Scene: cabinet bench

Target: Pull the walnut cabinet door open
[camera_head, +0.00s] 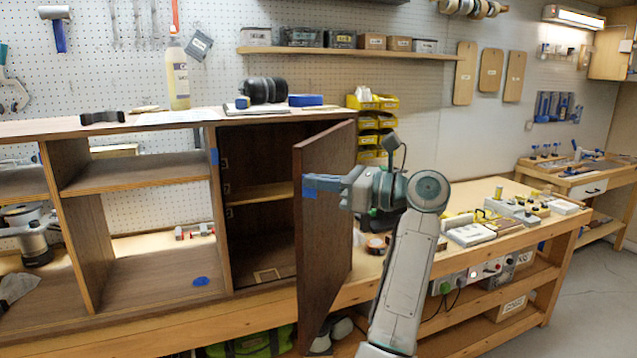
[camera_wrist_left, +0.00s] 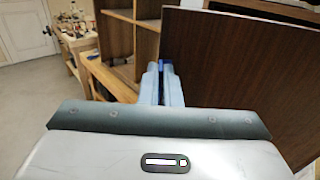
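The walnut cabinet door (camera_head: 327,235) stands well open in the head view, swung out from the right side of the cabinet bay (camera_head: 265,150). Its brown face also fills the right of the left wrist view (camera_wrist_left: 245,75). The exact contact is partly hidden. My right gripper is in neither view.
Open shelves (camera_head: 140,172) are left of the bay. Ear muffs (camera_head: 263,90) and a bottle (camera_head: 178,75) stand on the cabinet top. Yellow bins (camera_head: 375,102) and a workbench with tools (camera_head: 500,225) lie to the right. Floor at far right is clear.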

